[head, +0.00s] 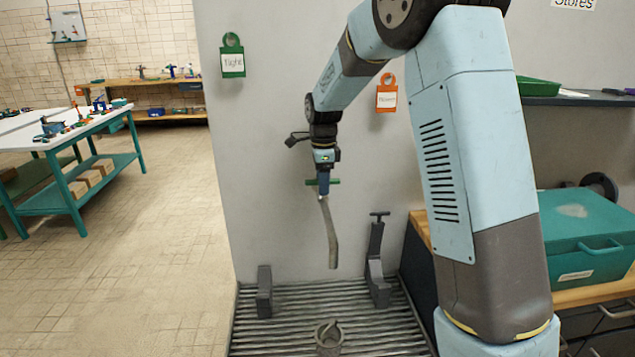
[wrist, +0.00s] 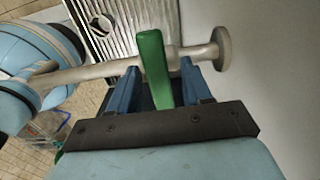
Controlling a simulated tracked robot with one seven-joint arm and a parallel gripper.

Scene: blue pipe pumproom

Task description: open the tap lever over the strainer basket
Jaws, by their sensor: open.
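The tap's green lever (wrist: 153,62) lies between the two blue fingers of my open gripper (wrist: 160,67) in the wrist view, crosswise to the pale tap pipe (wrist: 95,72). A gap shows beside the lever on each side; contact is not clear. In the head view my gripper (head: 322,184) points down at the green lever (head: 335,181) and partly hides the tap. The pale spout (head: 329,240) hangs below.
Green (head: 232,60) and orange (head: 387,97) tags hang on the grey wall. A teal case (head: 585,240) sits on a bench at right.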

